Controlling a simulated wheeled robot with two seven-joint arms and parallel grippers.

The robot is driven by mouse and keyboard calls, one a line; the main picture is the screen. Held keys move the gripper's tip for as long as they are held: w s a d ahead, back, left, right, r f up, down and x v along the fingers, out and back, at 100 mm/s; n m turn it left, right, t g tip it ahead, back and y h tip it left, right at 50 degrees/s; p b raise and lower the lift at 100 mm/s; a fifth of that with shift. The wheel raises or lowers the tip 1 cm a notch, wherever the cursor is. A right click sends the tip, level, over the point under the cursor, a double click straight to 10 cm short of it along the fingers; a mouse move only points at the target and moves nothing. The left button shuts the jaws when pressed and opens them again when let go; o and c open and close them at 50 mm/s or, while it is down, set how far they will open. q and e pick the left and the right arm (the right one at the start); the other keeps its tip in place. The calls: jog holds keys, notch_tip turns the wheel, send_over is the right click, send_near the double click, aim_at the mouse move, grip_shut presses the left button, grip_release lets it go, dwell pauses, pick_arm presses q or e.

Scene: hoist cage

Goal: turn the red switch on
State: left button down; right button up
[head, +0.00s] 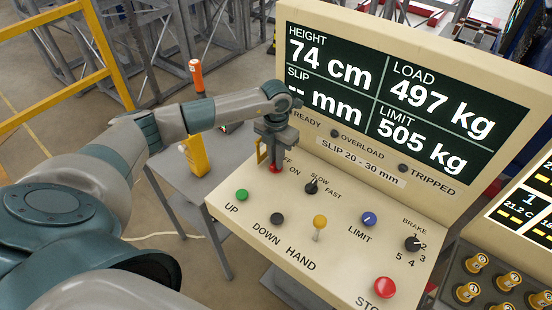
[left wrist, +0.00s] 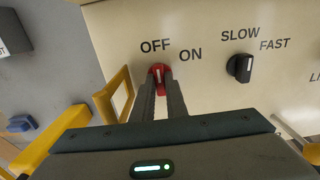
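The red switch (left wrist: 158,71) is on the beige panel, below the OFF label and left of ON. Its pale pointer line points up toward OFF in the left wrist view. In the head view only a little of the red switch (head: 275,168) shows beneath my left gripper (head: 275,160). My left gripper (left wrist: 162,88) reaches down to it, with one narrow finger on each side of the knob. The fingers look closed on it. My right gripper is not in view.
A yellow frame (left wrist: 115,94) stands beside the switch at left. The black SLOW/FAST knob (left wrist: 240,67) is to its right. The green UP button (head: 242,195) and yellow-topped HAND lever (head: 319,222) are nearer. The display (head: 400,85) rises behind. A grey table (head: 175,175) stands left.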

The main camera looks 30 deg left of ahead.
pick_arm(q)
jog(key=shift+f+m+b, duration=0.15)
jog(key=shift+m+b, duration=0.35)
jog(key=shift+b, duration=0.55)
jog(key=m+b, duration=0.7)
jog(key=b, duration=0.3)
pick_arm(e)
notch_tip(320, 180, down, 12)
pick_arm(q)
jog(key=m+b, duration=0.3)
jog(key=b, duration=0.1)
jog(key=shift+m, duration=0.4)
jog(key=shift+r, duration=0.25)
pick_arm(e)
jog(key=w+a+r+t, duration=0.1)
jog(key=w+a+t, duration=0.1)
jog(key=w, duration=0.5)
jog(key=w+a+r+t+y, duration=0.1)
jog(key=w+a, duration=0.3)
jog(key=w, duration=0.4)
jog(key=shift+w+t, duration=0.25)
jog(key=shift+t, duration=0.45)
pick_arm(q)
jog(key=c, duration=1.8)
grip_release()
jog(key=shift+o, duration=0.2)
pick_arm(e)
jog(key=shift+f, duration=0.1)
